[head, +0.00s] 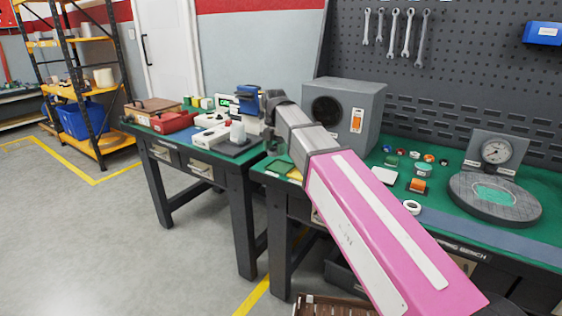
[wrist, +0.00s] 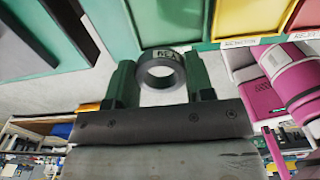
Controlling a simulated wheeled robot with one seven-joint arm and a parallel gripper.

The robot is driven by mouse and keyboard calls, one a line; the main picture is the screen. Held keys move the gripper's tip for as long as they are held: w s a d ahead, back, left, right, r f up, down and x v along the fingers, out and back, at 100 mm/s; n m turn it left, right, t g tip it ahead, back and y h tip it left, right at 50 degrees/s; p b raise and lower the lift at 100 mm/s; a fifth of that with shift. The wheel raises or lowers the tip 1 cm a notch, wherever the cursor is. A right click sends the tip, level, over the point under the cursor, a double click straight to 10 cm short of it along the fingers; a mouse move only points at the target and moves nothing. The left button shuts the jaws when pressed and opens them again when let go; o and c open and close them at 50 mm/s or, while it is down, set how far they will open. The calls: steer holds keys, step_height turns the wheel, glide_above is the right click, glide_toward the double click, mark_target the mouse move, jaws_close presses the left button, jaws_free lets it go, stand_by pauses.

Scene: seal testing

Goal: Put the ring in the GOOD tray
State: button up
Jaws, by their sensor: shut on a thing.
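The ring (wrist: 147,80), dark grey and thick, sits between the two green fingers of my gripper (wrist: 160,64) in the wrist view. My gripper is shut on it by its outer sides, and its open hole faces the camera. Above it in that view is a green tray (wrist: 150,18), with a label partly hidden behind the ring. I cannot read that label fully. In the head view my gripper (head: 276,146) is small beside the near bench's left end, and the ring cannot be made out there. The green tray (head: 279,167) lies close below it.
A yellow tray (wrist: 248,18) and a red tray (wrist: 308,14) labelled REJECT stand right of the green one. The near bench holds a grey speaker-like box (head: 358,110), a dial gauge (head: 496,151), a round plate (head: 520,212) and a white ring (head: 412,206). A gap separates the benches.

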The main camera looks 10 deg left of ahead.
mark_target(281, 166)
steer(key=shift+w+d+f, duration=0.8)
steer(key=shift+w+d, duration=0.05)
steer(key=shift+d, duration=0.15)
steer(key=shift+f, duration=2)
steer(key=shift+f, duration=0.1)
steer(key=o, duration=0.7)
step_height(281, 166, up, 12)
steer(key=shift+s, duration=0.15)
